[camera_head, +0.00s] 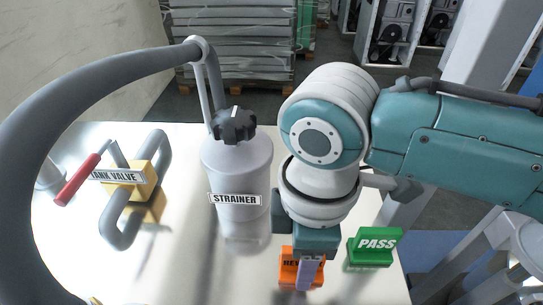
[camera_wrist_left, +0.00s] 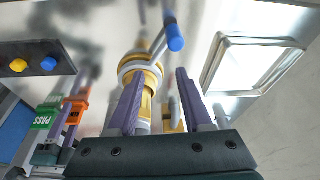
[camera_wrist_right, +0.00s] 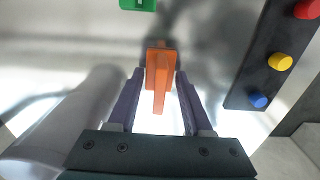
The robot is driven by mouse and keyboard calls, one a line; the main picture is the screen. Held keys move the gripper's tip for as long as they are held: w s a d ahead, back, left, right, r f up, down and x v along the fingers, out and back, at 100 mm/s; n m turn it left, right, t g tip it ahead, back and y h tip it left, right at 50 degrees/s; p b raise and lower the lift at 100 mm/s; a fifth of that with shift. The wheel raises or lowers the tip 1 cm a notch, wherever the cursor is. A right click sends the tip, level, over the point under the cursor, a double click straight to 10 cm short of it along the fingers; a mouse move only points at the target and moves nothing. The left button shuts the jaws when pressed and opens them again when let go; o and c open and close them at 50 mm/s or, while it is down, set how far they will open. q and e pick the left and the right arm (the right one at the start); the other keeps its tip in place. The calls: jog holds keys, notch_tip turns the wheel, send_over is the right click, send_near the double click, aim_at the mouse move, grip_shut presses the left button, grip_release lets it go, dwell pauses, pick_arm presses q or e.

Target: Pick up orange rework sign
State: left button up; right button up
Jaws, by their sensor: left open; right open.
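The orange rework sign (camera_head: 287,267) stands near the front edge of the bright table, partly hidden behind my right gripper (camera_head: 309,272). In the right wrist view the orange sign (camera_wrist_right: 160,88) lies between the two open fingers of my right gripper (camera_wrist_right: 159,74), with a visible gap on each side. I cannot tell how deep it sits between them. My left gripper (camera_wrist_left: 157,76) is open in its wrist view, above yellow and grey pipe parts. The orange sign also shows at the left of that view (camera_wrist_left: 74,107).
A green PASS sign (camera_head: 374,247) stands just right of the orange one. A grey strainer bottle (camera_head: 238,170) and a yellow tank valve (camera_head: 138,183) stand to the left. A dark button panel (camera_wrist_right: 262,70) lies nearby. A white-framed opening (camera_wrist_left: 250,66) is near the left gripper.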

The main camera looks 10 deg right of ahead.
grip_shut()
dwell(0.3)
dwell(0.3)
